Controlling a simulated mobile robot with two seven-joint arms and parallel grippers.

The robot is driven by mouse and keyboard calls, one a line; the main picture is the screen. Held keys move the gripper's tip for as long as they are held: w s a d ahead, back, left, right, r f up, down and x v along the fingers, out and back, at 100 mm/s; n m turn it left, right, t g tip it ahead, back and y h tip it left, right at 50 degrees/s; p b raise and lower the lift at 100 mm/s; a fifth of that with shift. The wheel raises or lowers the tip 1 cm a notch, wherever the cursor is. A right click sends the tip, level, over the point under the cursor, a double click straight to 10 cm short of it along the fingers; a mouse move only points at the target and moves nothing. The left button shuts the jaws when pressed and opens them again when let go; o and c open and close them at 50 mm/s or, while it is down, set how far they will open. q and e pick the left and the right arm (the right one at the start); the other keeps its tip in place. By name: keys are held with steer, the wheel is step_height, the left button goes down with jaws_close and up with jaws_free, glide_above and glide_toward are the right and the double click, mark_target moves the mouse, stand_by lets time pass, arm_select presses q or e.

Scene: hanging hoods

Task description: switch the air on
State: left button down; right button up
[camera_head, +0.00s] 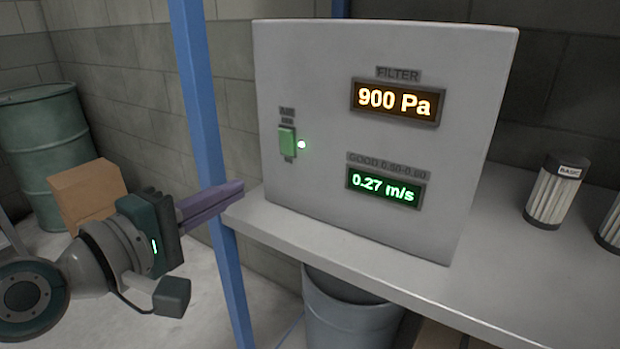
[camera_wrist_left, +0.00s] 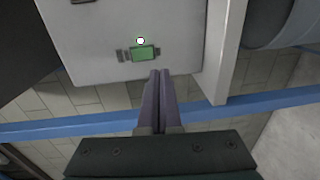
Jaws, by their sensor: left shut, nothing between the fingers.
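A green rocker switch (camera_head: 287,141) sits on the left part of a grey control box's front (camera_head: 320,80), under a small label that appears to read "AIR". A small white-green light (camera_head: 302,145) glows beside it. In the left wrist view the switch (camera_wrist_left: 145,53) is just beyond the fingertips, with the lit dot (camera_wrist_left: 140,41) next to it. My left gripper (camera_head: 240,187) is shut and empty, in front of the box and lower left of the switch. It also shows in the wrist view (camera_wrist_left: 160,72). No contact with the switch is visible. My right gripper is not in view.
The box shows "900 Pa" under FILTER (camera_head: 397,101) and "0.27 m/s" under GOOD 0.50-0.80 (camera_head: 384,186). It stands on a grey shelf (camera_head: 500,270) with filter cartridges (camera_head: 553,192) at right. A blue post (camera_head: 205,110) stands near my left gripper. A bin (camera_head: 350,320) is below.

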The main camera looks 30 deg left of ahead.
arm_select(q)
steer(key=shift+s+a+f, duration=0.1)
steer(key=shift+s+f, duration=0.05)
steer(key=shift+s, duration=0.9)
steer(key=shift+s+a+f, duration=0.1)
steer(key=shift+s+f, duration=0.05)
steer(key=shift+s, duration=0.85)
steer(key=shift+d, duration=0.1)
steer(key=s+d+r+m+g+h+p, duration=0.25)
steer(key=s+d+m+g+p, duration=0.7)
steer(key=d+m, duration=0.65)
steer(key=s+a+r+m+g+y+p, duration=0.1)
steer(key=s+a+r+m+g+y, duration=0.2)
steer(key=s+a, duration=0.4)
step_height(320, 180, up, 37)
steer(key=p, duration=3.8)
steer(key=shift+s+f+g+y, duration=0.2)
steer(key=shift+s+g+y, duration=0.15)
steer(key=shift+g, duration=0.1)
